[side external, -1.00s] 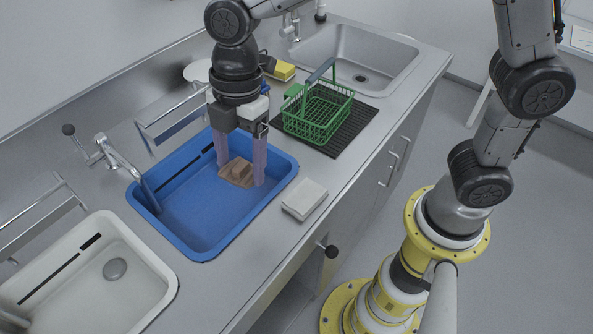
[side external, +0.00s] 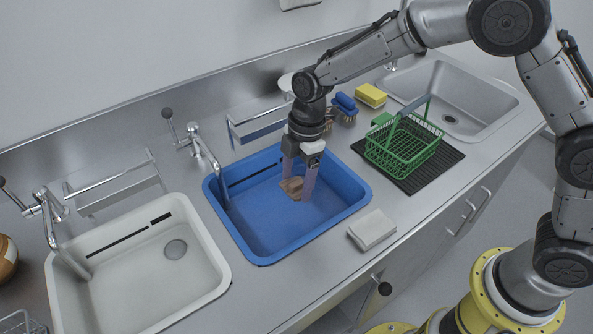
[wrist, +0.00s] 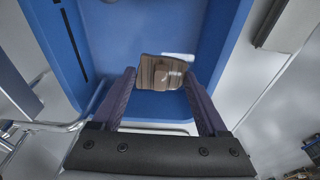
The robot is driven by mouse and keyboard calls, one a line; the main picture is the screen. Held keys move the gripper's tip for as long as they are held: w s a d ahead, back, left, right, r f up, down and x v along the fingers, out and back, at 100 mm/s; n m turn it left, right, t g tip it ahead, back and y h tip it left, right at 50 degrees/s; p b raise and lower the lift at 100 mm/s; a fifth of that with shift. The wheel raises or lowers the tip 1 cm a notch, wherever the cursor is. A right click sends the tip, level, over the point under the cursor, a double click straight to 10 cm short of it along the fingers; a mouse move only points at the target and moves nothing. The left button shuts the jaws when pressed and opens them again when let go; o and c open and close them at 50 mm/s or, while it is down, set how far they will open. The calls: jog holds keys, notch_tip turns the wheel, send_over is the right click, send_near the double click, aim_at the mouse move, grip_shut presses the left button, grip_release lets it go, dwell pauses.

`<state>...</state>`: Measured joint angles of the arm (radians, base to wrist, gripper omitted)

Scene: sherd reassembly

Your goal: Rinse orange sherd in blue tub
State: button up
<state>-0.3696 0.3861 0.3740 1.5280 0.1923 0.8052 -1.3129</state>
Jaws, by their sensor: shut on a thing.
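The orange sherd (side external: 291,187), a brownish-orange piece, is between the fingers of my gripper (side external: 300,186) in the side external view. It also shows in the wrist view (wrist: 161,72), glossy on its right part, between the two purple fingertips. My gripper is shut on it and points down inside the blue tub (side external: 265,235). The tub's blue floor lies around and beyond the sherd. I cannot tell whether the sherd touches the floor or whether there is water in the tub.
A white tub (side external: 110,300) stands to the left, with a tap between the tubs. A green basket (side external: 402,150) stands on a black mat at right, before a metal sink (side external: 455,95). A pale block (side external: 372,229) lies on the front counter. Brushes and a yellow sponge (side external: 371,95) lie behind.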

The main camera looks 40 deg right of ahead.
aim_at(297, 182)
jog(key=shift+f, duration=5.8)
jog(key=shift+r, duration=6.45)
jog(key=shift+r, duration=2)
